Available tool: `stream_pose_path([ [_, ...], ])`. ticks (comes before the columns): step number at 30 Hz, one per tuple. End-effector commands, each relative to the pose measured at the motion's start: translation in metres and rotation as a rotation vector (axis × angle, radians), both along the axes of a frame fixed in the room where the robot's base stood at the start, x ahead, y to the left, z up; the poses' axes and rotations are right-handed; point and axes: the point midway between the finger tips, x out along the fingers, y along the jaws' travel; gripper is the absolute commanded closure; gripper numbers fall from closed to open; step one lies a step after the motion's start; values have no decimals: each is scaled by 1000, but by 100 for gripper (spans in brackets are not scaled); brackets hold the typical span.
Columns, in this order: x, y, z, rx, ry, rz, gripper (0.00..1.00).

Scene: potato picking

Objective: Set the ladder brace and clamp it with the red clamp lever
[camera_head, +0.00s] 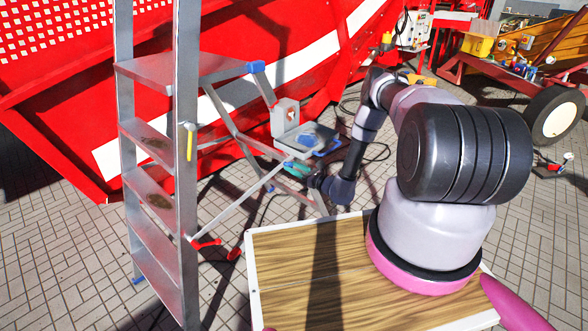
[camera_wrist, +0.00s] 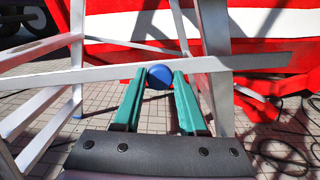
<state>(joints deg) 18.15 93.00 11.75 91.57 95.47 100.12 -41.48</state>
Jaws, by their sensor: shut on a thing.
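The grey stepladder (camera_head: 187,220) stands open at the left. A thin silver brace bar (camera_head: 240,204) runs diagonally from the ladder's front rail up toward my gripper (camera_head: 297,168). The red clamp lever (camera_head: 207,243) sits at the brace's lower end, by the front rail. In the wrist view, a silver bar (camera_wrist: 235,63), apparently the brace, crosses the picture. My gripper's green fingers (camera_wrist: 158,95) have a round blue knob (camera_wrist: 159,76) between their tips and are shut on it. I cannot tell whether the lever is clamped.
A red machine (camera_head: 60,100) stands right behind the ladder. A grey box (camera_head: 285,117) sits on a small platform just above my gripper. A second red part (camera_head: 235,253) lies near the lever. A wood-topped deck (camera_head: 330,285) is in front; cables lie on the paving.

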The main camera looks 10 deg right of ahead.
Motion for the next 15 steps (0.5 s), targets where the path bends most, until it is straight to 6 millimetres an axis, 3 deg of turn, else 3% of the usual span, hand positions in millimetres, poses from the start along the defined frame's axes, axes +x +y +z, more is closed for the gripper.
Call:
stream_pose_path([
  [10, 0, -1, -1, 1, 2, -1, 100],
  [15, 1, -4, -25, 37, 28, -3, 100],
])
